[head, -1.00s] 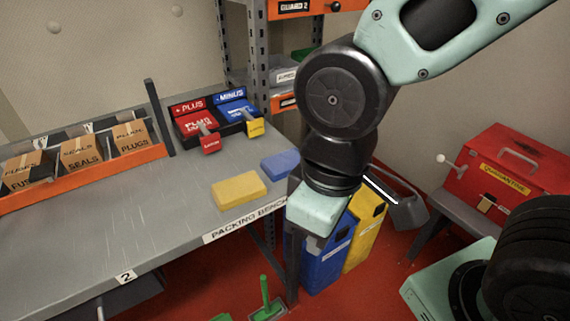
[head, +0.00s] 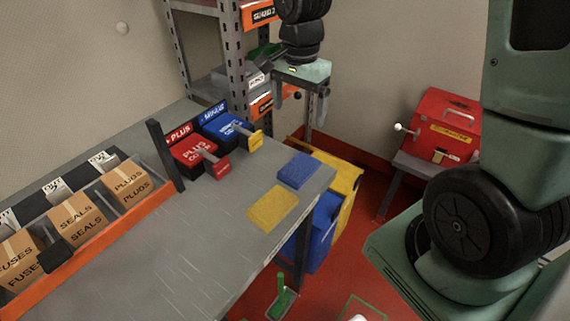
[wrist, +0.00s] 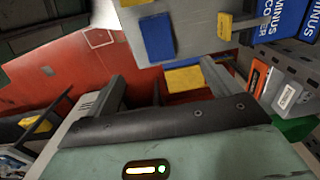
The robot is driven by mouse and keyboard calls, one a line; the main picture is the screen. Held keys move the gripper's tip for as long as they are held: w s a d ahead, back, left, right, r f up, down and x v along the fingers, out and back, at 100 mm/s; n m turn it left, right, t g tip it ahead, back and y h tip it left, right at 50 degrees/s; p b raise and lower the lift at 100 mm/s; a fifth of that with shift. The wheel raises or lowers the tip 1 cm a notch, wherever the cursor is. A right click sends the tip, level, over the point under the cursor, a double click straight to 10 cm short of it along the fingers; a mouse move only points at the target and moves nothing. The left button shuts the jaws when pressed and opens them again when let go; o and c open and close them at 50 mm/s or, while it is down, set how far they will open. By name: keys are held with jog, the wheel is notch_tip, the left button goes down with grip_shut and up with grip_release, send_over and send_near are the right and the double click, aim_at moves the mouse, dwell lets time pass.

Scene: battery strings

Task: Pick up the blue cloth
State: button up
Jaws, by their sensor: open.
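The blue cloth (head: 299,170) lies flat on the packing bench (head: 221,246) near its right end, just behind a yellow cloth (head: 273,208). It also shows in the wrist view (wrist: 158,37) as a blue rectangle on the grey bench top, beyond my fingers. My gripper (head: 299,108) is in the air above and beyond the bench's right end, behind the blue cloth in the head view. Its two fingers are apart with nothing between them. In the wrist view my gripper (wrist: 162,72) shows both fingers, clear of the cloth.
A red bin (head: 194,153) and blue bin (head: 222,127), with handles projecting forward, stand at the bench's back. Metal shelving (head: 233,75) rises near my gripper. Yellow (head: 345,178) and blue (head: 324,222) floor bins stand beside the bench end. Boxes fill a left rack.

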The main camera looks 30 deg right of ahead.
send_over(299, 167)
jog(key=f, duration=1.2)
jog(key=shift+w+a+p, duration=0.25)
jog(key=shift+p, duration=0.15)
jog(key=f, duration=0.2)
jog(key=f+p, duration=0.1)
jog(key=f, duration=0.1)
jog(key=shift+s+d+f, duration=0.1)
jog(key=shift+s+d, duration=0.2)
jog(key=shift+f, duration=0.55)
jog(key=c, duration=1.1)
